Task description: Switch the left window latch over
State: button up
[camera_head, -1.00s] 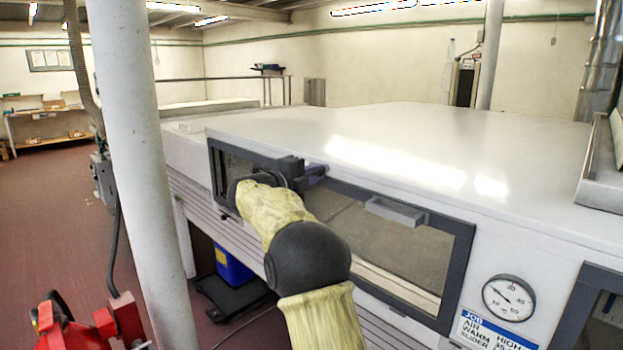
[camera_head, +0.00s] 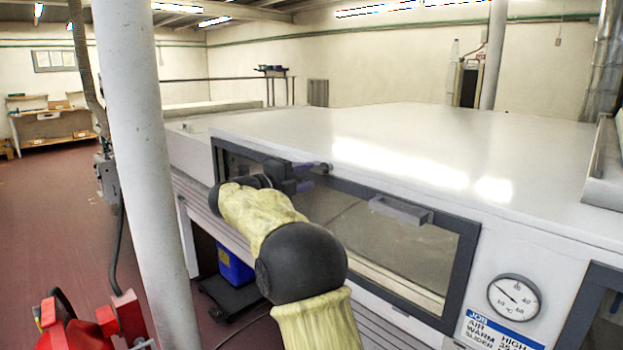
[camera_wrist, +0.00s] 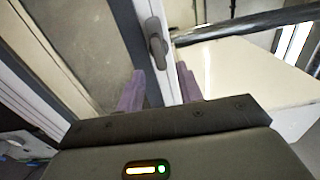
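The left window latch (camera_head: 322,168) is a small dark piece at the top edge of the dark-framed window (camera_head: 345,184). In the wrist view the latch (camera_wrist: 157,42) is a grey knobbed lever on the pale strip beside the frame. It lies roughly along the strip, ahead of the gap between my fingertips. My gripper (camera_head: 305,178) is just left of the latch in the head view, with its purple fingers apart. The wrist view shows my gripper (camera_wrist: 163,86) open and empty, short of the latch, with no visible contact.
A grey handle (camera_head: 400,210) juts from the window's upper edge, right of my gripper. The tunnel's white top (camera_head: 440,130) is clear. A white pillar (camera_head: 145,170) stands at left. A round dial (camera_head: 514,297) and a label (camera_head: 500,332) are at lower right.

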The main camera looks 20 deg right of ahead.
jog(key=b+v, duration=0.1)
jog(key=v, duration=1.1)
jog(key=shift+a, duration=0.2)
jog(key=shift+w+d, duration=0.1)
